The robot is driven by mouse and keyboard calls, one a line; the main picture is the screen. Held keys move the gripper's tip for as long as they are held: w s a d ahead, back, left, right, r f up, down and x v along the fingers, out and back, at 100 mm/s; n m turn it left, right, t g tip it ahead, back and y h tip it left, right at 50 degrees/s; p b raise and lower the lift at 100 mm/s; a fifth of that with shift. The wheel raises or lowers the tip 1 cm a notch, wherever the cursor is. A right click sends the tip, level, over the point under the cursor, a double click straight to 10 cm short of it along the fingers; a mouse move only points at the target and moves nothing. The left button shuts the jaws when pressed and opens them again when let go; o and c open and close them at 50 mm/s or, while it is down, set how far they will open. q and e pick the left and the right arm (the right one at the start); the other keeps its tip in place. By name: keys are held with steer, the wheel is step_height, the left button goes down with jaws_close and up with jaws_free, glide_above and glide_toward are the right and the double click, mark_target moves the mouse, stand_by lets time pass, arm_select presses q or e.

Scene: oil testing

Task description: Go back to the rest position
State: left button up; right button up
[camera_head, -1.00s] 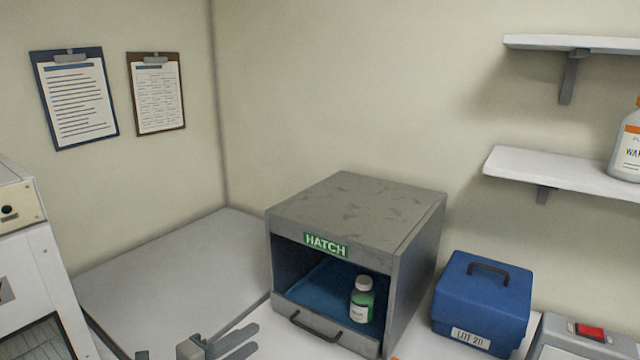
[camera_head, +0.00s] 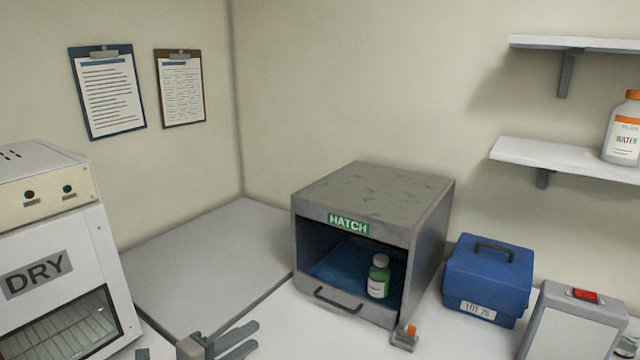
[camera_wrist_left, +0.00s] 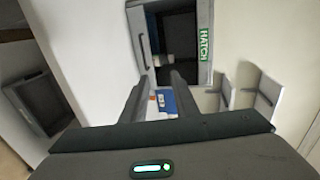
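My left gripper (camera_head: 250,338) shows at the bottom of the head view, in front of and left of the hatch box. Its two fingers are apart with nothing between them. The left wrist view also shows the open fingers (camera_wrist_left: 160,96), pointing toward the hatch box (camera_wrist_left: 205,20). The grey hatch box (camera_head: 375,190) stands open-fronted on the counter. My right gripper is out of view.
A white DRY oven (camera_head: 60,235) stands at left. A small orange-topped item (camera_head: 405,337) sits before the hatch box. A blue case (camera_head: 488,280) and a device with a red switch (camera_head: 575,322) stand at right. A water bottle (camera_head: 622,135) is on a shelf. The left counter (camera_head: 210,255) is clear.

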arm_select(q)
steer(key=s+a+f+n+g+y, duration=0.25)
steer(key=s+f+n+y, duration=0.35)
steer(key=s+f+n, duration=0.9)
steer(key=s+a+f+n+g+y, duration=0.1)
steer(key=s+a+f+n+g, duration=0.3)
steer(key=s, duration=0.7)
steer(key=s+a+f+n+g+y, duration=0.1)
steer(key=s+f+n+g+y, duration=0.2)
steer(key=s+f, duration=0.5)
step_height(320, 180, down, 25)
steer(key=s+g+h, duration=0.1)
steer(key=s, duration=0.2)
steer(key=s+a+f+g+b, duration=0.1)
steer(key=s+a+f, duration=0.2)
steer(key=s+f, duration=1.5)
step_height(320, 180, down, 2)
steer(key=shift+s+a+f+b, duration=0.2)
steer(key=shift+f+b, duration=0.05)
steer(key=shift+b, duration=0.15)
